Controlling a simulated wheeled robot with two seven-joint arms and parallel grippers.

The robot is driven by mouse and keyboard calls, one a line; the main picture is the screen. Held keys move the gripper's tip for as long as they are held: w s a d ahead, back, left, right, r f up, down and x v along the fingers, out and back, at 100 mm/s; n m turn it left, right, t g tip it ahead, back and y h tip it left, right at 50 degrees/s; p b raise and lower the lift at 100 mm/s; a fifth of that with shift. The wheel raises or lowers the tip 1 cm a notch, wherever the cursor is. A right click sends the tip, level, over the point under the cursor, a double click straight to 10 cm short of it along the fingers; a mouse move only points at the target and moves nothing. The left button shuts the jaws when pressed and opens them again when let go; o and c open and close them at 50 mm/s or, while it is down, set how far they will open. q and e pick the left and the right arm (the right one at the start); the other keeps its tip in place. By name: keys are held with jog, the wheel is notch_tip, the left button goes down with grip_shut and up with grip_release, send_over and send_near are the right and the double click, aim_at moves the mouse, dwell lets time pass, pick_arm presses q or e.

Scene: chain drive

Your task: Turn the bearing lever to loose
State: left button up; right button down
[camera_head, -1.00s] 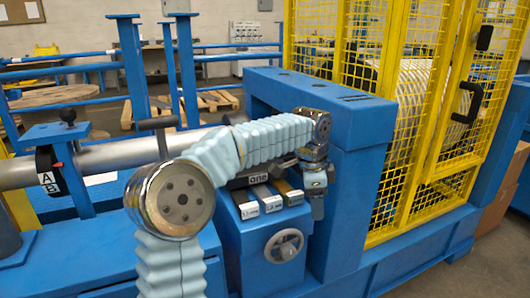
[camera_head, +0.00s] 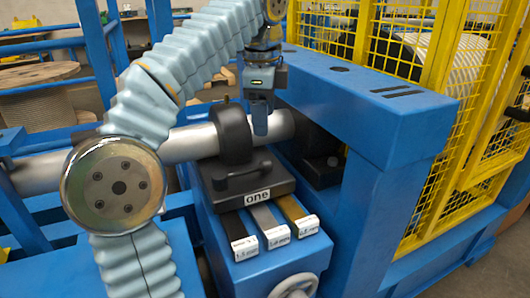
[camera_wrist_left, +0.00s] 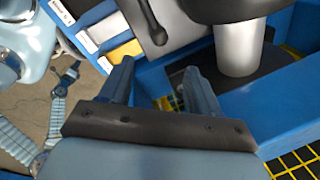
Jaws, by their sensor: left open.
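The black bearing block (camera_head: 235,140), with a label reading "one", stands around the grey shaft (camera_head: 190,143). A dark lever (camera_head: 243,175) lies across the front of the block's base in the head view. In the left wrist view a black rod with a rounded end (camera_wrist_left: 152,22), probably this lever, shows at the top, beyond my fingers. My left gripper (camera_head: 260,128) is above and to the right of the bearing block, pointing down in front of the shaft. Its two fingers (camera_wrist_left: 160,88) are apart with nothing between them. My right gripper is not in view.
Three labelled coloured strips (camera_head: 268,228) lie on the blue stand below the bearing, with a handwheel (camera_head: 295,286) under them. A blue frame (camera_head: 370,100) rises close on the right. A yellow mesh cage (camera_head: 460,130) stands behind it.

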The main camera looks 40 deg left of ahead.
aim_at(266, 161)
pick_arm(q)
jog(key=f+b, duration=0.1)
jog(key=f, duration=0.3)
jog(key=w+f+b, duration=0.1)
jog(key=f+b, duration=0.1)
jog(key=f, duration=0.1)
jog(key=a+f+b, duration=0.1)
jog(key=f, duration=0.3)
jog(key=shift+w+f, duration=0.35)
jog(key=shift+w, duration=0.05)
jog(key=shift+w+a+f, duration=0.1)
jog(key=shift+w+f, duration=0.05)
jog(key=shift+f, duration=0.55)
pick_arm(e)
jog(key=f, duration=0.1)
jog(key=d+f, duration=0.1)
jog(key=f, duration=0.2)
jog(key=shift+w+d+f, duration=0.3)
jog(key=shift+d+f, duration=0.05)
pick_arm(q)
jog(key=shift+c, duration=0.3)
grip_shut()
